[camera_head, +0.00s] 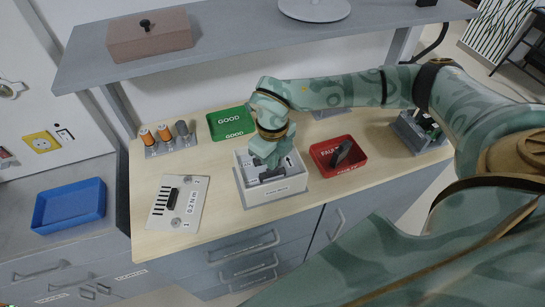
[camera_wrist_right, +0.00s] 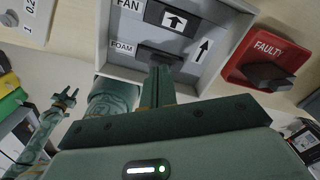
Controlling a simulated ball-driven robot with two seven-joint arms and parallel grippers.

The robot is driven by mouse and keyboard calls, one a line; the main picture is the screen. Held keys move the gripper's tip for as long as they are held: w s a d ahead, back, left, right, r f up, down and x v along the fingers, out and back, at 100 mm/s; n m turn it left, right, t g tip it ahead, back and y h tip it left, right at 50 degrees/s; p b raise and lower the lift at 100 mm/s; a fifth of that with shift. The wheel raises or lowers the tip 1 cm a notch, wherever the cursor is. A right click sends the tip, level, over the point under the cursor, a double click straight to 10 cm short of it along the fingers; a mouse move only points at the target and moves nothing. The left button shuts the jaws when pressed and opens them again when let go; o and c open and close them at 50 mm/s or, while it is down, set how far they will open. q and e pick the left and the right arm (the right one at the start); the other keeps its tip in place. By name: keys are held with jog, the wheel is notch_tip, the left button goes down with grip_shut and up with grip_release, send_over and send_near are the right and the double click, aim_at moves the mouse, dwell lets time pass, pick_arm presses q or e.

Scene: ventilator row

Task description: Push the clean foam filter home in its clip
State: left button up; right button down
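The white ventilator housing (camera_head: 272,193) stands open-topped on the bench. In the right wrist view a dark foam filter (camera_wrist_right: 150,52) lies beside the FOAM label, mostly covered by my fingers. A dark part with an arrow label (camera_wrist_right: 172,18) sits beside the FAN label. My right gripper (camera_wrist_right: 161,72) has its fingers together, tips at the dark filter; in the head view the hand (camera_head: 268,158) is down inside the housing. Whether the filter is fully in its clip is hidden. My left gripper (camera_wrist_right: 66,97) is away from the housing, its small fingers apart and empty.
The red FAULTY tray (camera_head: 322,163) with a dark filter (camera_head: 342,152) stands close right of the housing. The green GOOD tray (camera_head: 230,134) is empty at the back. A force plate (camera_head: 196,203) and several small cylinders (camera_head: 164,133) are left. A shelf (camera_head: 250,35) overhangs the back.

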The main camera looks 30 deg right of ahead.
jog(key=shift+f, duration=0.55)
dwell(0.4)
notch_tip(320, 180, up, 7)
jog(key=p, duration=0.5)
jog(key=shift+p, duration=0.35)
